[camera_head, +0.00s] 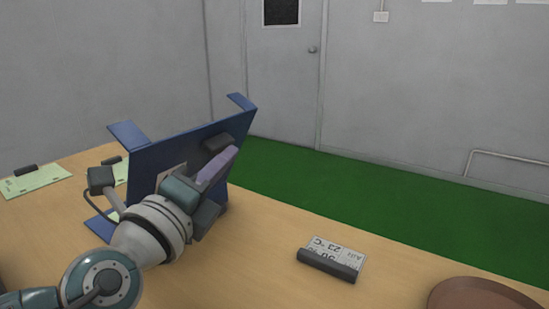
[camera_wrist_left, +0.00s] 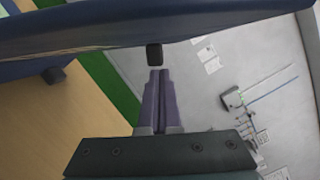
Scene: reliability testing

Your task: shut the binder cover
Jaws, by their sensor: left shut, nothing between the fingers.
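The blue binder (camera_head: 162,151) stands on the table in the head view, with a large panel raised and tilted. I take this panel to be its cover; my left arm hides much of the lower part. My left gripper (camera_head: 233,152) is shut and empty, its purple fingers in front of the panel's right part. I cannot tell whether they touch it. In the left wrist view the closed fingertips (camera_wrist_left: 159,72) point at a small black part (camera_wrist_left: 154,54) at the edge of the blue panel (camera_wrist_left: 200,22). My right gripper is not in view.
A green sheet with a black clip (camera_head: 35,180) lies at the far left. The wooden table (camera_head: 260,265) is clear between the binder and the display.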

